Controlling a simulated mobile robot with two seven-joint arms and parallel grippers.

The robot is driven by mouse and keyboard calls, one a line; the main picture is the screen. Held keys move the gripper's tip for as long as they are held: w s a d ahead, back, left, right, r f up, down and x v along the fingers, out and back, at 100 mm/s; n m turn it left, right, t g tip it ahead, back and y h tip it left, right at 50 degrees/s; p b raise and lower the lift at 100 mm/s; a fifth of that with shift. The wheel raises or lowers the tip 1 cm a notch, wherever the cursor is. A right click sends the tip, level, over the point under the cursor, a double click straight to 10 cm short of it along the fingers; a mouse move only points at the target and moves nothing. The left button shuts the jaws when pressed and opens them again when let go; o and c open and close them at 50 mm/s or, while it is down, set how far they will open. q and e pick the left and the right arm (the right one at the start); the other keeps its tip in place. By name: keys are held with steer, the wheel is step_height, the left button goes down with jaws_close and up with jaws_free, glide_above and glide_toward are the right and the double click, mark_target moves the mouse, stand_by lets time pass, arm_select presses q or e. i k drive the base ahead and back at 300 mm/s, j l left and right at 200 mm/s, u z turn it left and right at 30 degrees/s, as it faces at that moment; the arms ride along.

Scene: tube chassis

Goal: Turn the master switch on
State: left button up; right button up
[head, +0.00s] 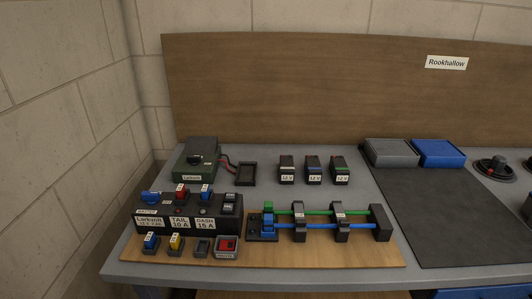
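A black switch panel (187,228) sits at the front left of the grey table. At its left end is a blue handle or knob (151,198), with a small label below it that seems to read MASTER. The knob looks turned roughly crosswise; I cannot tell from this whether it is on or off. Labels on the panel front read Larkunit, TAIL 10 A and DASH 15 A. A red piece (182,192) and a blue piece (206,192) stand on top of the panel. Neither of my grippers is in view.
Several small coloured pieces lie before the panel on a wooden board (330,256). Blue and green tubes run through black clamps on it. Behind are a dark green box (199,155) and three 12 V blocks (313,173). A dark mat (460,215) lies right, mostly clear.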

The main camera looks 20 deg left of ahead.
mark_target(151, 198)
steer(key=u, duration=1.25)
